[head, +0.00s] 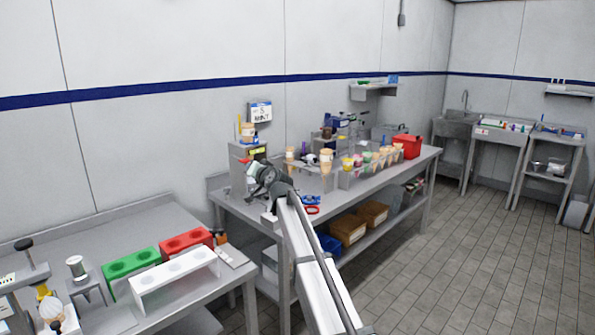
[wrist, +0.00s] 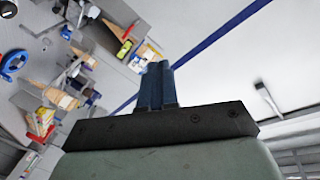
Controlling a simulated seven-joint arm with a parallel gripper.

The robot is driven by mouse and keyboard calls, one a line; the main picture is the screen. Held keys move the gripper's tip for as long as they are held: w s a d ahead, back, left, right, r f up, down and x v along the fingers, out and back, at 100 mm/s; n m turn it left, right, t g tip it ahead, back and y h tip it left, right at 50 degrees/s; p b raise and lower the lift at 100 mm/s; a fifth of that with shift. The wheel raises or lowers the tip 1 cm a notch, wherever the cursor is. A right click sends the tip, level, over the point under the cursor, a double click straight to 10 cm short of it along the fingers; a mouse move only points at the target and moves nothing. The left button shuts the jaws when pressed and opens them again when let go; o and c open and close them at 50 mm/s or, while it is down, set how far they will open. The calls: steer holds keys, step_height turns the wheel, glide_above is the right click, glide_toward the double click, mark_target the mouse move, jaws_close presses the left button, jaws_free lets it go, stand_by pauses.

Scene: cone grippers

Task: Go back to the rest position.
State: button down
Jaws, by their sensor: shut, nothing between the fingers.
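My gripper shows in the wrist view (wrist: 157,75) with its blue fingers together and nothing between them. In the head view my arm reaches forward from the lower middle, and its end (head: 262,172) is over the left part of the far steel table (head: 235,205). The fingers are too small to make out in the head view. The wrist view is rolled, with the table's goods at its left and the wall with its blue stripe at its right.
Cones (head: 326,167) stand in holders along the far table. A red bin (head: 407,146) is at its right end. The near table holds green (head: 130,262), red (head: 187,240) and white (head: 175,279) holed racks. The tiled floor (head: 455,250) at right is clear.

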steer(key=s+d+f+g+h, duration=0.15)
steer(key=s+d+f, duration=0.3)
steer(key=f, duration=0.95)
steer(key=s+d+f+g+h, duration=0.1)
steer(key=s+d+f+g, duration=0.3)
steer(key=f, duration=1)
steer(key=s+d+f+g+h, duration=0.1)
steer(key=s+d+f+g, duration=0.3)
steer(key=f, duration=1.1)
steer(key=s+d+f+h, duration=0.2)
steer(key=s+d+f, duration=0.3)
steer(key=s+f, duration=0.75)
steer(key=s+d+f+g+h, duration=0.1)
steer(key=s+d+f+g, duration=0.15)
steer(key=s+f, duration=0.4)
steer(key=s+d+f+n+g, duration=0.15)
steer(key=s+d+f, duration=0.25)
steer(key=s, duration=0.6)
steer(key=s+d+f+m+g+h, duration=0.1)
steer(key=s+d+f+g, duration=0.15)
steer(key=s+f, duration=0.4)
steer(key=s+d+g, duration=0.2)
steer(key=s+d, duration=0.1)
steer(key=s, duration=1)
steer(key=s+d+f+g+h, duration=0.1)
steer(key=s+d+g, duration=0.2)
steer(key=s, duration=1.1)
steer(key=shift+d+n, duration=0.2)
steer(key=shift+n, duration=0.15)
